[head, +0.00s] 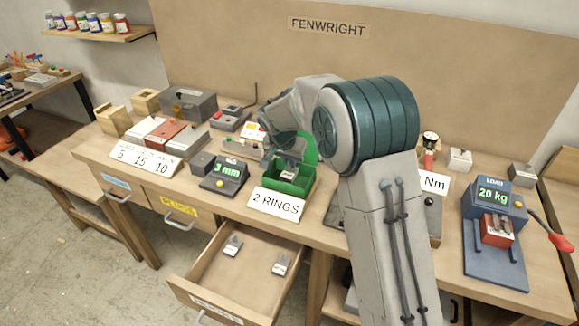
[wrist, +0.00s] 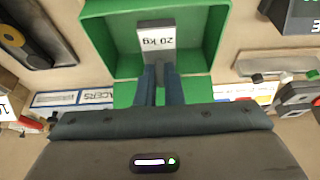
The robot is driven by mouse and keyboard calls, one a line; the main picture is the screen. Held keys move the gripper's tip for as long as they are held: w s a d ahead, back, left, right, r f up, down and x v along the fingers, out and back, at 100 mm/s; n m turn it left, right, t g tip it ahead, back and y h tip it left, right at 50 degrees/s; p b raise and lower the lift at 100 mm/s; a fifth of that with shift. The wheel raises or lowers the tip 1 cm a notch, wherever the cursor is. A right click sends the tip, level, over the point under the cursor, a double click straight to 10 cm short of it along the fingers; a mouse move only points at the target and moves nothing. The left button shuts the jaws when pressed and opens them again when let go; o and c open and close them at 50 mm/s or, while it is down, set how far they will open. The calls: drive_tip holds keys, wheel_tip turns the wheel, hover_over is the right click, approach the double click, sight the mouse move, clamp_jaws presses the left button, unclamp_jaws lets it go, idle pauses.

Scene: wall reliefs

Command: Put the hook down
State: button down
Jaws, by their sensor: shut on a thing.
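The hook (wrist: 157,42) shows in the wrist view as a small grey piece with a white plate reading "20 kg". My gripper (wrist: 160,72) is shut on its near end, with the two dark blue fingers close together. The hook is over or inside an open green bin (wrist: 97,35); I cannot tell whether it touches the bin's floor. In the head view the green bin (head: 301,187) stands on the bench behind a "2 RINGS" sign, and my arm partly hides it. My gripper (head: 290,170) points down into the bin there.
An open drawer (head: 190,290) below the bench holds two small grey labelled pieces (head: 232,246). A "3 mm" gauge (head: 224,172) stands left of the bin. A "20 kg" load tester (head: 494,230) with a red lever stands at the right.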

sight(289, 165)
drive_tip(key=shift+f, duration=1.45)
drive_tip(key=shift+f, duration=0.1)
drive_tip(key=shift+f, duration=0.15)
drive_tip(key=c, duration=1.5)
unclamp_jaws()
drive_tip(key=shift+c, duration=0.2)
